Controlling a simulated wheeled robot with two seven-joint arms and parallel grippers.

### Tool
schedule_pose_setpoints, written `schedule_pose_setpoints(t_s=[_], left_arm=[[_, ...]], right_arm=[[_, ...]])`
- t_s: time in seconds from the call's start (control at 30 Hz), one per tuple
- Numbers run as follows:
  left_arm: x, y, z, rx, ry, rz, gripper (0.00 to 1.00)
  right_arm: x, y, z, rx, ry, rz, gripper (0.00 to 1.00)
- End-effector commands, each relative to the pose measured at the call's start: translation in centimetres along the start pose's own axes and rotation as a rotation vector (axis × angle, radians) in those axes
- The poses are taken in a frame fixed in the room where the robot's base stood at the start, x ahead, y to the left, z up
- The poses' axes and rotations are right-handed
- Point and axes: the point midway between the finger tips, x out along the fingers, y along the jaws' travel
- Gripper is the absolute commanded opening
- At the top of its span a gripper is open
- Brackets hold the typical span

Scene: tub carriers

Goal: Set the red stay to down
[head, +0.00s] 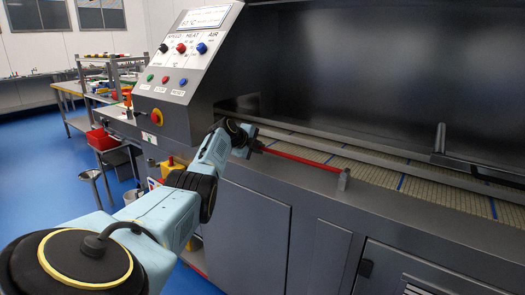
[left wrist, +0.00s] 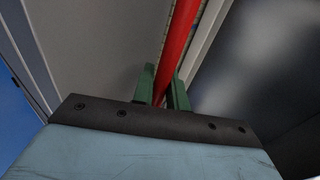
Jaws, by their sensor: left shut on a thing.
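The red stay (head: 302,159) is a thin red rod that lies nearly flat along the front ledge of the grey machine in the head view. Its right end meets a small grey bracket (head: 344,180). My left gripper (head: 257,145) is at the rod's left end. In the left wrist view, the red stay (left wrist: 179,45) runs between the green fingers of my left gripper (left wrist: 164,88), which are shut on it. The fingertips are small and dark in the head view. My right gripper is not in view.
A control panel (head: 183,60) with knobs and buttons stands left of the rod. A slatted conveyor (head: 405,183) runs behind it, under a dark raised hood (head: 380,75). A red bin (head: 102,139) and a work table (head: 68,88) are at the left. Blue floor is open there.

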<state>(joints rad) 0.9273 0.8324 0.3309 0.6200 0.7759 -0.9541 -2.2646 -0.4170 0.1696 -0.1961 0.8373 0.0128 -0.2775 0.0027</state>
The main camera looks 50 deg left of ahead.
Motion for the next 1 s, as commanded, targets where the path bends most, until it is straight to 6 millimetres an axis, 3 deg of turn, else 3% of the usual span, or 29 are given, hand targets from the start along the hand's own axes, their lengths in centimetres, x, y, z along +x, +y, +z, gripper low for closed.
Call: schedule_pose_setpoints(t_s=[0.03,0.27,0.3,0.4,0.73,1.0], left_arm=[[0.6,1.6,0.5,-0.002,-0.008,0.019,0.0],[0.8,1.9,0.2,-0.002,-0.003,0.029,0.0],[0.8,1.9,0.1,-0.002,-0.002,0.029,0.2],[0.9,1.8,0.0,0.0,0.0,0.029,0.33],[0.5,1.8,-0.1,0.002,0.003,0.028,0.33],[-2.2,1.6,0.2,0.003,0.001,0.025,0.33]], right_arm=[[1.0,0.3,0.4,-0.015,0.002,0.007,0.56],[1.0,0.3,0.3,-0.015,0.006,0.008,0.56],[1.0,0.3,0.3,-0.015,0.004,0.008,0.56],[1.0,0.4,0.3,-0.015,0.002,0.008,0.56],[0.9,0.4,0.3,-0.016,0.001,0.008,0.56],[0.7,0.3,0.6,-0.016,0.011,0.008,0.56]])
